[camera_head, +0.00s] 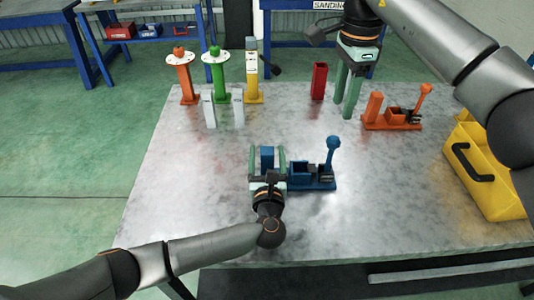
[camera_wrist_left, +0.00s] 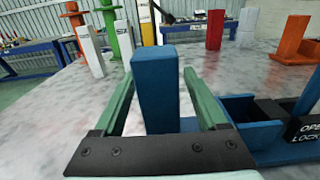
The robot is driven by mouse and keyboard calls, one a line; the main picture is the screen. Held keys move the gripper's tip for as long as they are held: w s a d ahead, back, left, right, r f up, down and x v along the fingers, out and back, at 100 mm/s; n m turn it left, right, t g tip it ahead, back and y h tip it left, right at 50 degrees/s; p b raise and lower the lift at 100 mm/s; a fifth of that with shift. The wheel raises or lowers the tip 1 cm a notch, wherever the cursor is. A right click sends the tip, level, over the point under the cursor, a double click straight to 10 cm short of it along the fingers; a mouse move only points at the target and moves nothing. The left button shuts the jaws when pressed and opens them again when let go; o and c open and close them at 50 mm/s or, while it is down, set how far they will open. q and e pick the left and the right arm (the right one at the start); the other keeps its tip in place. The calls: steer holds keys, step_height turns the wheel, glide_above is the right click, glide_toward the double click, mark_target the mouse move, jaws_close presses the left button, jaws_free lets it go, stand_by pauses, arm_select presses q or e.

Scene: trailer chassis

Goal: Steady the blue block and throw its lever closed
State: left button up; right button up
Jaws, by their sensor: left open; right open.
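The blue block (camera_head: 267,157) stands upright at the left end of a blue base (camera_head: 312,184) on the metal table. The base's blue lever (camera_head: 332,156) stands up at its right end with a round knob on top. My left gripper (camera_head: 267,160) is open, with its green fingers on either side of the block. In the left wrist view the block (camera_wrist_left: 155,90) is between the fingers, with gaps visible on both sides. A label there reads "OPE" and "LOCK", partly cut off. My right gripper (camera_head: 347,92) is open, pointing down at the back of the table, away from the blue fixture.
A similar orange fixture (camera_head: 392,121) and a yellow bin (camera_head: 487,172) stand at the right. A red block (camera_head: 318,81), white blocks (camera_head: 238,110) and orange, green and yellow posts (camera_head: 219,76) stand at the back. The table's left and front areas are clear.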

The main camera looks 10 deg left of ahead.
arm_select(q)
jaws_close()
stand_by(0.7)
stand_by(0.7)
arm_select(e)
steer(key=shift+s+a+n, duration=0.1)
steer(key=shift+a+n, duration=0.15)
steer(key=shift+n, duration=0.05)
steer(key=shift+c, duration=1.4)
steer(key=s+a+n+t+h, duration=0.1)
steer(key=a+n, duration=0.1)
steer(key=s+a+n+t, duration=0.1)
steer(key=a+n, duration=0.1)
steer(key=n, duration=0.1)
steer(key=s+a+n+t+h, duration=0.1)
steer(key=s+a+n, duration=0.1)
steer(key=n, duration=0.1)
steer(key=shift+r+h, duration=0.15)
steer(key=shift+h, duration=0.15)
jaws_close()
steer(key=s+a+f+n+t+h, duration=0.1)
steer(key=s+a+n+t, duration=0.2)
steer(key=n, duration=0.5)
steer(key=shift+s+a+f, duration=0.3)
steer(key=shift+s+a, duration=0.15)
steer(key=shift+s, duration=0.35)
